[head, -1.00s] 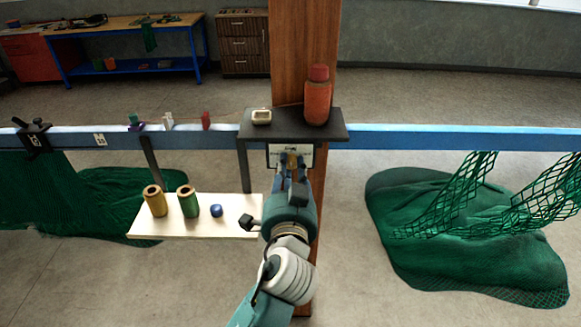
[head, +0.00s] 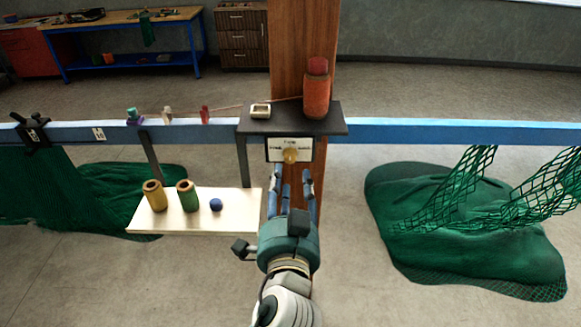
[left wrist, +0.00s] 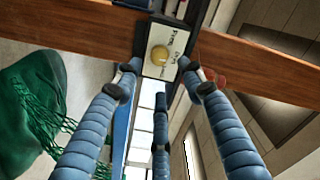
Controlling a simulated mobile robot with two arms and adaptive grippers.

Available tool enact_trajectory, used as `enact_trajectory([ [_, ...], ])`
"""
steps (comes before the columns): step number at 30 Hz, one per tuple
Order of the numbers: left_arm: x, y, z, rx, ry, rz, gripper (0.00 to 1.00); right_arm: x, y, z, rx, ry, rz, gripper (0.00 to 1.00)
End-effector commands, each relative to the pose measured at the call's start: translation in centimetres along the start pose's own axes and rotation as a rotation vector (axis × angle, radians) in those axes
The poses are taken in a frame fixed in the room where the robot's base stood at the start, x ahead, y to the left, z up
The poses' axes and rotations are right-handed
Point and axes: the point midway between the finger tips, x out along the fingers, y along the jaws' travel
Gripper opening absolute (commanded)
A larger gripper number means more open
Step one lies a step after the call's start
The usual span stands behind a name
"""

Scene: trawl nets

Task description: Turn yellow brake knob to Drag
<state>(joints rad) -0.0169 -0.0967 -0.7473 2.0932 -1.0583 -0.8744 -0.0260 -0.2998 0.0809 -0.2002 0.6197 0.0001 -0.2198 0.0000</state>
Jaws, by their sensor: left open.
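The yellow brake knob (head: 290,156) is on a white label plate (head: 273,150) below a dark shelf on the wooden post. The plate has small lettering at its top and both sides, too blurred to read surely; the knob's pointing direction is unclear. My left gripper (head: 292,174) is open just below and in front of the knob, fingers spread and empty. In the left wrist view, the knob (left wrist: 160,55) shows round between and beyond the fingertips (left wrist: 160,82), apart from them. My right gripper is out of view.
The dark shelf (head: 340,129) carries an orange twine spool (head: 317,95) and a small pale block (head: 260,111). A blue rail (head: 430,132) crosses behind. A white board (head: 235,205) at left holds a yellow spool, a green spool and a blue ball. Green nets (head: 470,235) lie right and left.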

Motion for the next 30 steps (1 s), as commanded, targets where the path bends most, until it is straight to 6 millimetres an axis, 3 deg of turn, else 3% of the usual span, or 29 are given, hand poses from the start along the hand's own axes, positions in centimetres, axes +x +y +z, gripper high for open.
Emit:
enact_trajectory([
  [3,-2.3,0.1,0.1,0.0,-0.002,0.002,0.4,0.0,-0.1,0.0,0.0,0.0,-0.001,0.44],
  [9,-4.3,0.0,0.0,0.0,0.0,0.0,0.4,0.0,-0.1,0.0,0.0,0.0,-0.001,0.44],
  [26,-4.5,0.1,0.1,0.002,-0.001,0.001,0.4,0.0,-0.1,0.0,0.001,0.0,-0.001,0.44],
  [30,-3.8,3.2,2.1,0.021,-0.019,0.051,0.4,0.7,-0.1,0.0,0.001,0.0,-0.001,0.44],
])
